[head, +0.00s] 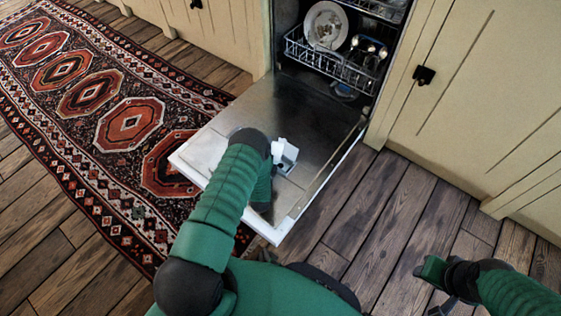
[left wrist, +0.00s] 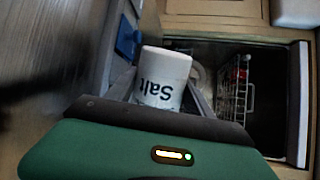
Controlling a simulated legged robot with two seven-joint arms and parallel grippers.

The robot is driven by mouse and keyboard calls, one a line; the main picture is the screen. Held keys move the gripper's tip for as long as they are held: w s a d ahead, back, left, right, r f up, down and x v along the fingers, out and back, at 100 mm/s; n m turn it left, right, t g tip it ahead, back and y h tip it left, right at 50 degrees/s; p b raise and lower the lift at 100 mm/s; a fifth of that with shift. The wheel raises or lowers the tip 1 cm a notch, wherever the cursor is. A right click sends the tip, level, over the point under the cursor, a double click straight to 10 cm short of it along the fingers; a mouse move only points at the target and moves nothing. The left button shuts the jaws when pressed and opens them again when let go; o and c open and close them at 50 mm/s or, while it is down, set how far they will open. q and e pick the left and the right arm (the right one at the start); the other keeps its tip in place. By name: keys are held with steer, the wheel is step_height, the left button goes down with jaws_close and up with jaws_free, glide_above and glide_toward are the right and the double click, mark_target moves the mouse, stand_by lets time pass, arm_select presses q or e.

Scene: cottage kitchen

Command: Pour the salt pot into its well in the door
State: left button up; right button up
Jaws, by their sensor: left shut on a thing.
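The white salt pot (left wrist: 163,78) is held between the fingers of my left gripper (left wrist: 165,95) in the left wrist view. Its "Salt" lettering is upside down in that view. In the head view, the pot (head: 287,152) is a small white shape over the open dishwasher door (head: 322,125), partly hidden by my left arm. I cannot make out the salt well or any salt flowing. My right gripper (head: 443,304) is at the lower right, above the floor and away from the door; its jaws are unclear.
The dishwasher rack (head: 345,70) holds a plate (head: 326,25) and other dishes. Cream cabinets (head: 480,90) stand on both sides. A patterned red rug (head: 90,95) lies left of the door on the wooden floor (head: 400,215). A blue object (left wrist: 128,40) shows beside the pot in the wrist view.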

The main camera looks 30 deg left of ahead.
arm_select(q)
steer(key=shift+w+d+r+m, duration=0.15)
steer(key=shift+d+r+m, duration=0.1)
steer(key=shift+m, duration=0.25)
stand_by(0.7)
steer(key=shift+d+r+y+p, duration=0.15)
steer(key=shift+r+y+p, duration=0.15)
steer(key=shift+r+p, duration=0.15)
stand_by(1.6)
